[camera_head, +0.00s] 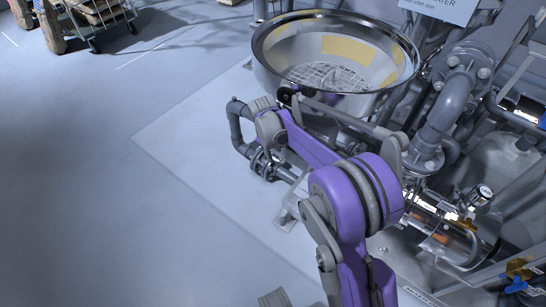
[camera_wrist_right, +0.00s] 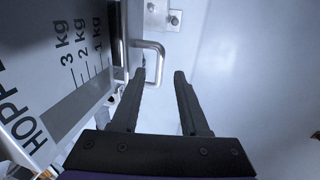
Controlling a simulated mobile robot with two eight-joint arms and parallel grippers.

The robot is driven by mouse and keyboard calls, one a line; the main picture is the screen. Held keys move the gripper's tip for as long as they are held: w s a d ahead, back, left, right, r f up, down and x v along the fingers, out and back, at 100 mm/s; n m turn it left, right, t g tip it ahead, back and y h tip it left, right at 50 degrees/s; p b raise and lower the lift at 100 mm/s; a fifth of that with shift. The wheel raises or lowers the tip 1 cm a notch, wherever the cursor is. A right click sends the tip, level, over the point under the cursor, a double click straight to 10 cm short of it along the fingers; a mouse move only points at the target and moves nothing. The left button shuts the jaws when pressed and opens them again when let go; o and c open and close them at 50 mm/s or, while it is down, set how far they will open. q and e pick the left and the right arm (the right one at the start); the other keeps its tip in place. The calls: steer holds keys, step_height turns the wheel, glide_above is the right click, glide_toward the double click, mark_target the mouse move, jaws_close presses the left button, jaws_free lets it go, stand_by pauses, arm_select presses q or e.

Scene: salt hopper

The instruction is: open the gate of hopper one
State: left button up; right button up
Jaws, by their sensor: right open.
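In the right wrist view, a panel (camera_wrist_right: 55,60) lettered "HOPP…" carries a scale marked 1, 2 and 3 kg. The rest of its lettering is cut off, so I cannot read the hopper's number. A U-shaped metal handle (camera_wrist_right: 158,50) stands beside the panel, just past my fingertips. My right gripper (camera_wrist_right: 160,77) is open and empty, its two black fingers pointing toward the handle. The handle's bend shows between the fingertip lines, apparently clear of them. In the head view my purple right arm reaches inward, and its fingers cannot be made out. My left gripper is out of view.
A round steel vessel (camera_head: 336,52) with a grate inside stands beyond my right arm. Grey pipes (camera_head: 447,110) and a pressure gauge (camera_head: 485,191) crowd the right side. A loaded trolley (camera_head: 98,14) stands far left. The left floor is clear.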

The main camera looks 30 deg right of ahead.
steer(key=shift+w+d+f, duration=0.1)
steer(key=shift+d+f, duration=0.05)
steer(key=shift+f, duration=0.5)
steer(key=shift+d+f, duration=0.1)
steer(key=shift+f, duration=0.55)
jaws_close()
stand_by(0.5)
